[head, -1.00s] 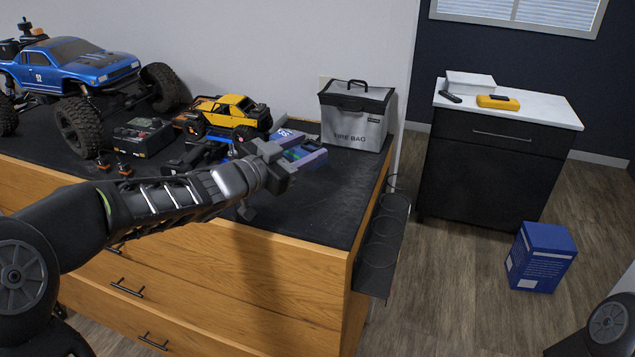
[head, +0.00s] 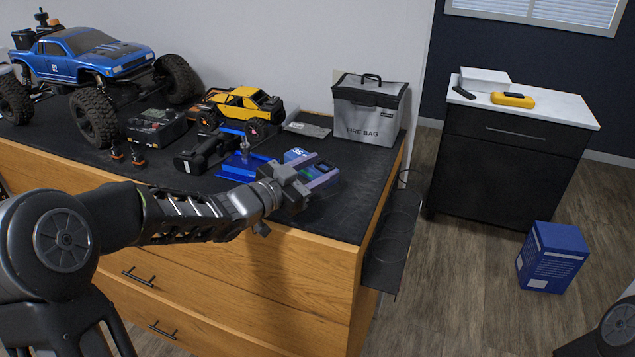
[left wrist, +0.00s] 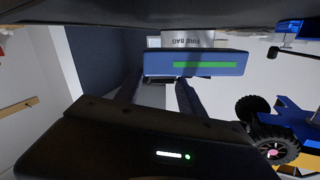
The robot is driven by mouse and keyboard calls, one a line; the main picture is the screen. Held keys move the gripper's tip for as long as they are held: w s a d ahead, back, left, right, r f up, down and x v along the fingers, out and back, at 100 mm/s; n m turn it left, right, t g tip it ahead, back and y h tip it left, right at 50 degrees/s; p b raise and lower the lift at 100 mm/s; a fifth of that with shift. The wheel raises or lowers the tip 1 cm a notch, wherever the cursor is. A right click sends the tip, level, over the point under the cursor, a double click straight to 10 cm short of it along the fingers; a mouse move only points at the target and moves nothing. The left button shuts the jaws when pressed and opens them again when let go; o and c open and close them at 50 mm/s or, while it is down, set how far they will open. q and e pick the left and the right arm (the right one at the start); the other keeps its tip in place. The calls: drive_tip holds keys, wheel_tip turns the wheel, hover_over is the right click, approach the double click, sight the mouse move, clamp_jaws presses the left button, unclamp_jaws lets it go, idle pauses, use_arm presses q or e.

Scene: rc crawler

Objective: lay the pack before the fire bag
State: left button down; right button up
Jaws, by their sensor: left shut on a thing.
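The pack (head: 320,174) is a blue block with a light label and a green patch on it. My left gripper (head: 301,184) is shut on its near end, over the front part of the dark table top. I cannot tell whether the pack touches the top. In the left wrist view, the pack (left wrist: 157,63) shows its green bar, and the fire bag (left wrist: 182,43) is beyond it, upside down in the picture. The fire bag (head: 365,113) is grey with a black lid and handle and stands upright at the back right. My right gripper is out of view.
A blue truck (head: 100,55), a yellow crawler (head: 240,103), a black charger (head: 155,126) and a blue stand (head: 243,168) occupy the left and middle of the top. A flat grey packet (head: 308,128) lies beside the bag. The right front is clear.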

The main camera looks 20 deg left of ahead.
use_arm(q)
wheel_tip(320, 180, down, 3)
drive_tip(key=shift+f, duration=0.1)
drive_tip(key=shift+f, duration=0.15)
drive_tip(key=shift+f, duration=0.2)
drive_tip(key=c, duration=0.7)
unclamp_jaws()
drive_tip(key=shift+r, duration=0.1)
drive_tip(key=shift+s+a+r, duration=0.1)
drive_tip(key=shift+s+r, duration=0.05)
drive_tip(key=b+v, duration=0.1)
drive_tip(key=v, duration=1)
drive_tip(key=shift+s+a+b, duration=0.2)
drive_tip(key=shift+s+b, duration=0.1)
